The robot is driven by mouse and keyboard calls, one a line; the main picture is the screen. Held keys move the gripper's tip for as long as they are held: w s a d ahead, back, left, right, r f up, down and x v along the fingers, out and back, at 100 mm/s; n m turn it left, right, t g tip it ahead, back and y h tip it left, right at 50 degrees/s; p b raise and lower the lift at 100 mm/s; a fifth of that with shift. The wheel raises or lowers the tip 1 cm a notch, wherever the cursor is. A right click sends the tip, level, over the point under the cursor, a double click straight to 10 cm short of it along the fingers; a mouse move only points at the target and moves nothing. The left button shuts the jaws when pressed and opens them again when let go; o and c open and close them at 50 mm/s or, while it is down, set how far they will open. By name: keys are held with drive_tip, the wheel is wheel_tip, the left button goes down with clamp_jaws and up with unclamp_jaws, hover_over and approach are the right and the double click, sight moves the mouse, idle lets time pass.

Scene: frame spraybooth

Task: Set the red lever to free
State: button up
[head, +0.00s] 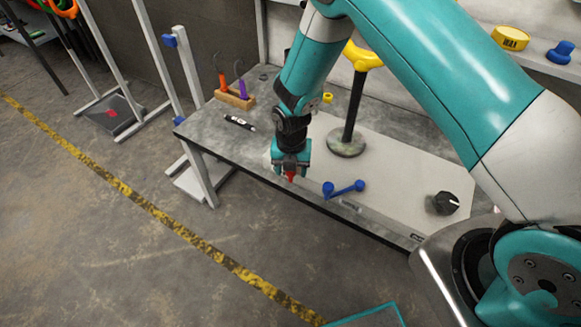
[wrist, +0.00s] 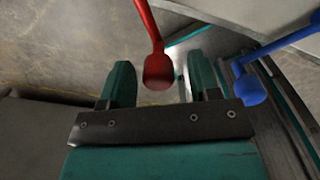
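The red lever (wrist: 157,68) shows in the wrist view as a thin arm with a wide rounded end. Its end lies between the two teal fingers of my gripper (wrist: 160,76), with a gap visible on each side. My gripper is open around it. In the head view my gripper (head: 290,168) points down at the bench's front edge. Only a small red bit of the lever (head: 290,177) shows below it there; the rest is hidden. The lever's marked positions cannot be seen.
A blue lever (head: 345,189) is close on the right, also in the wrist view (wrist: 250,88). A black knob (head: 445,203) sits further right. A yellow-topped post (head: 350,105) stands behind my gripper. A tool block (head: 235,98) and a marker (head: 239,123) lie left.

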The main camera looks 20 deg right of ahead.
wheel_tip(320, 180, up, 17)
drive_tip(key=shift+r, duration=0.2)
idle(0.3)
idle(0.4)
drive_tip(key=s+r+m+y+p, duration=0.4)
drive_tip(key=s+r+m+p, duration=0.2)
drive_tip(key=s+r+m, duration=1.7)
drive_tip(key=shift+s+d+r+m, duration=0.15)
drive_tip(key=shift+s+r+m, duration=0.05)
drive_tip(key=shift+s+m, duration=0.55)
drive_tip(key=shift+w, duration=0.1)
